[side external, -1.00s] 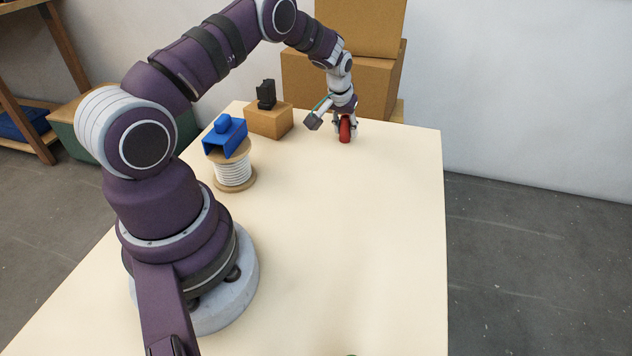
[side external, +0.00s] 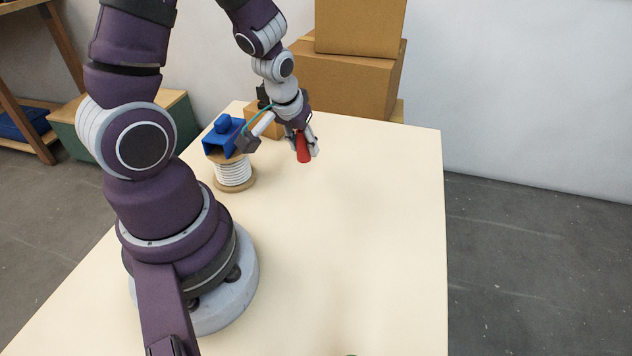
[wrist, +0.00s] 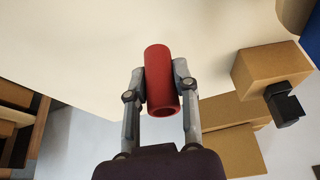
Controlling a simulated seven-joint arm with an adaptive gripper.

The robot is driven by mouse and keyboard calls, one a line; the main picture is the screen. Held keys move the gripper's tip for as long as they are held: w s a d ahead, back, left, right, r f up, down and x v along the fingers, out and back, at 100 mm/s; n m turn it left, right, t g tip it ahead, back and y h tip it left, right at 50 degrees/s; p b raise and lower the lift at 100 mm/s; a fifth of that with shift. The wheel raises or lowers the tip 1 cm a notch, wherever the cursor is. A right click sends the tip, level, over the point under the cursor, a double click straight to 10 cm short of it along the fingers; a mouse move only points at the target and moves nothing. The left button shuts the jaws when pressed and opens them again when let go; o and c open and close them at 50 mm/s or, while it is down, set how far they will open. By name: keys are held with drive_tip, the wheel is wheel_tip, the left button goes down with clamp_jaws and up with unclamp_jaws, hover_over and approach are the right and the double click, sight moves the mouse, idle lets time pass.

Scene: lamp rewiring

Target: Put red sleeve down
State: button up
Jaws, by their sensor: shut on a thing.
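The red sleeve (side external: 304,149) is a short hollow tube. My gripper (side external: 304,143) is shut on it, with one finger on each side. In the side external view the sleeve hangs tilted slightly; whether its lower end clears the table is hard to tell there. The wrist view shows the sleeve (wrist: 162,85) between the two fingers of my gripper (wrist: 160,85), its open end facing the camera.
A white cable spool (side external: 233,173) with a blue bracket (side external: 224,137) on top stands left of my gripper. Large boxes (side external: 347,84) stand behind the table (side external: 370,230), whose middle and right are clear.

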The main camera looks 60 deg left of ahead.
sight(396, 225)
drive_tip(key=w+d+m, duration=0.1)
drive_tip(key=d, duration=0.1)
drive_tip(key=w+d+r+m+h, duration=0.1)
drive_tip(key=w+d+m, duration=0.1)
drive_tip(key=d, duration=0.1)
drive_tip(key=w+d+m+h, duration=0.1)
drive_tip(key=d+m, duration=0.1)
drive_tip(key=d, duration=0.1)
drive_tip(key=shift+w+d+r+t, duration=0.25)
drive_tip(key=shift+w+t, duration=0.05)
drive_tip(key=shift+w, duration=0.1)
drive_tip(key=w+d+r+m+h, duration=0.2)
drive_tip(key=d+m, duration=0.3)
drive_tip(key=d, duration=0.3)
drive_tip(key=f, duration=0.7)
drive_tip(key=shift+s+d+f, duration=0.1)
drive_tip(key=shift+d+f, duration=0.15)
drive_tip(key=shift+f, duration=0.4)
drive_tip(key=shift+f, duration=0.15)
drive_tip(key=o, duration=0.9)
drive_tip(key=shift+o, duration=0.2)
